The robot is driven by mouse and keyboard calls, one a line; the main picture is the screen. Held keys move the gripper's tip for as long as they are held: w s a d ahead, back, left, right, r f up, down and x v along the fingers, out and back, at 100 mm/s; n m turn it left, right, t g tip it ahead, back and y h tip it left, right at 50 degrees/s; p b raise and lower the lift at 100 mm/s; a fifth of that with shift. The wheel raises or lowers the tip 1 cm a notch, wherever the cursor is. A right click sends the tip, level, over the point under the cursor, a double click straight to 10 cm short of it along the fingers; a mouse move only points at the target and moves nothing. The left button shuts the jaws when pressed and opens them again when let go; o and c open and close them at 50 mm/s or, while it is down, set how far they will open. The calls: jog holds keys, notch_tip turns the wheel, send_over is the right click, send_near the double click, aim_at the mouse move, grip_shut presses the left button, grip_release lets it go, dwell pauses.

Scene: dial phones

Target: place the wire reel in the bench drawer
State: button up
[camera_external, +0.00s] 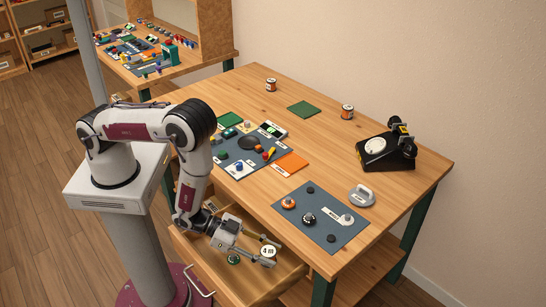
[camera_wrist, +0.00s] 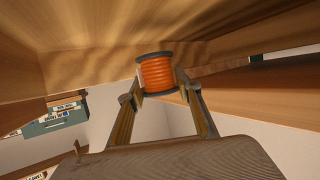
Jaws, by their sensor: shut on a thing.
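The wire reel shows in the wrist view as an orange coil (camera_wrist: 157,72) with dark flanges, between my two fingers. In the external view its pale labelled end (camera_external: 267,251) faces up. My gripper (camera_external: 270,253) is shut on the reel. The bench drawer (camera_external: 246,286) is pulled open below the bench top, and my gripper and the reel are over or inside its opening. I cannot tell whether the reel touches the drawer floor. Wooden surfaces lie close around the reel in the wrist view.
The drawer's front part is mostly clear.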

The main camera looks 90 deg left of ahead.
jog(key=shift+f, duration=0.1)
jog(key=shift+f, duration=1.9)
jog(key=shift+f, duration=0.1)
jog(key=o, duration=1.1)
jog(key=shift+o, duration=0.2)
jog(key=shift+s, duration=0.1)
jog(key=shift+v, duration=3.75)
jog(key=shift+r, duration=0.2)
